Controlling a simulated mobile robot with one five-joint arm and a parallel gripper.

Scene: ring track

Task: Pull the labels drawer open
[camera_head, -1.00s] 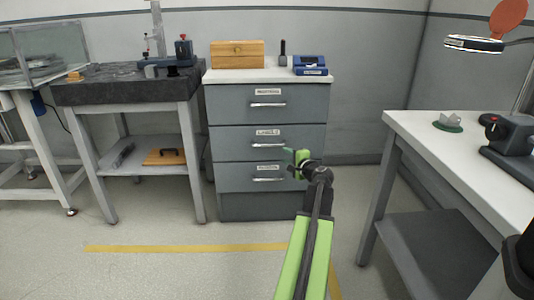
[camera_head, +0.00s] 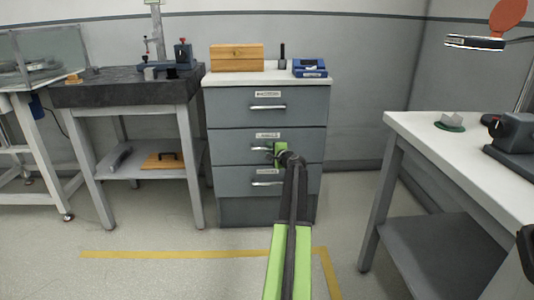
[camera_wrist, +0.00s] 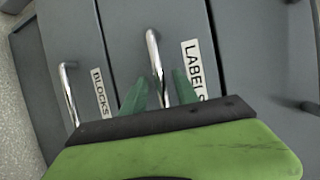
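The labels drawer (camera_head: 228,146) is the middle drawer of a grey cabinet and sits flush with the drawers above and below. Its bar handle (camera_head: 257,149) is partly hidden by my gripper (camera_head: 277,155) in the head view. In the wrist view, the LABELS tag (camera_wrist: 194,69) is right of the chrome handle (camera_wrist: 154,55). My gripper (camera_wrist: 158,90) is open, with its two green fingers apart on either side of the handle's lower end. I cannot tell whether they touch it.
The BLOCKS drawer (camera_wrist: 80,50) with its own handle lies left in the wrist view, below the labels drawer. A wooden box (camera_head: 237,58) and a blue device (camera_head: 310,68) stand on the cabinet. A white bench (camera_head: 420,135) is at right; the floor before the cabinet is clear.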

